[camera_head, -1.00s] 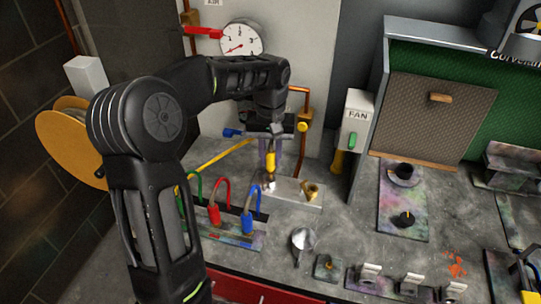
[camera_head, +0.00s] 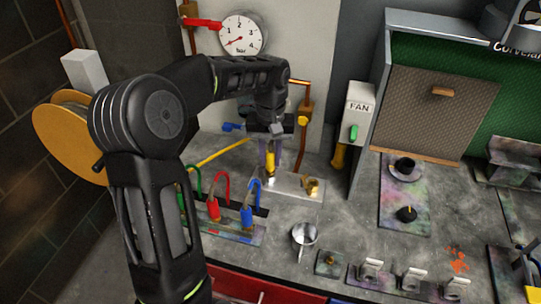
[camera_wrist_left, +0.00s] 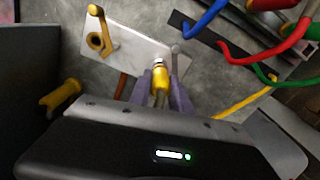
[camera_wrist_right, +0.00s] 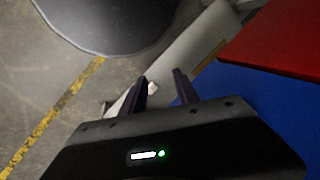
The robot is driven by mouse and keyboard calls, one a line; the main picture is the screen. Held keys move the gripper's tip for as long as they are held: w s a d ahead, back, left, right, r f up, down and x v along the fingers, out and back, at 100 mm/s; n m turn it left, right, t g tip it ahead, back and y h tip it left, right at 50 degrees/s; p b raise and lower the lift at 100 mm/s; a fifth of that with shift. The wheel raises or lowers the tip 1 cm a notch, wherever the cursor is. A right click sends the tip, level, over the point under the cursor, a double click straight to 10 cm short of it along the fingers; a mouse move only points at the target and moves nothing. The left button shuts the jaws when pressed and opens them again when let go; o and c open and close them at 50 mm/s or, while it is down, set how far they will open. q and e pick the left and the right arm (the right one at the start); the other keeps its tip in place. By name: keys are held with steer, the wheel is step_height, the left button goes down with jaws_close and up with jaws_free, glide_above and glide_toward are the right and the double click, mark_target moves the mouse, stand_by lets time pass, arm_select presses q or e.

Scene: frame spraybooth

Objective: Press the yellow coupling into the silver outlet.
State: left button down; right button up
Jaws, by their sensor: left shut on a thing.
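The yellow coupling (camera_head: 270,161) is upright between the fingers of my left gripper (camera_head: 270,150), which is shut on it. In the left wrist view the coupling (camera_wrist_left: 161,80) points at the silver outlet (camera_wrist_left: 158,62) on a pale metal plate (camera_wrist_left: 130,40). The coupling's tip is at the outlet; I cannot tell how far it is seated. A yellow hose (camera_head: 220,155) runs off to the left. A brass outlet (camera_head: 312,187) stands on the same plate, to the right. My right gripper (camera_wrist_right: 161,90) is open and empty.
Red, blue and green hoses stand in a rack (camera_head: 240,237) in front of the plate. A metal cup (camera_head: 305,234) is to the right of it. A fan box (camera_head: 357,125) and a gauge (camera_head: 242,35) are behind.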

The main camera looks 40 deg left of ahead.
mark_target(270, 144)
arm_select(q)
steer(key=shift+f, duration=0.25)
steer(key=c, duration=1.1)
jaws_free()
step_height(270, 144, up, 8)
steer(key=shift+f+b, duration=0.1)
steer(key=shift+b, duration=0.5)
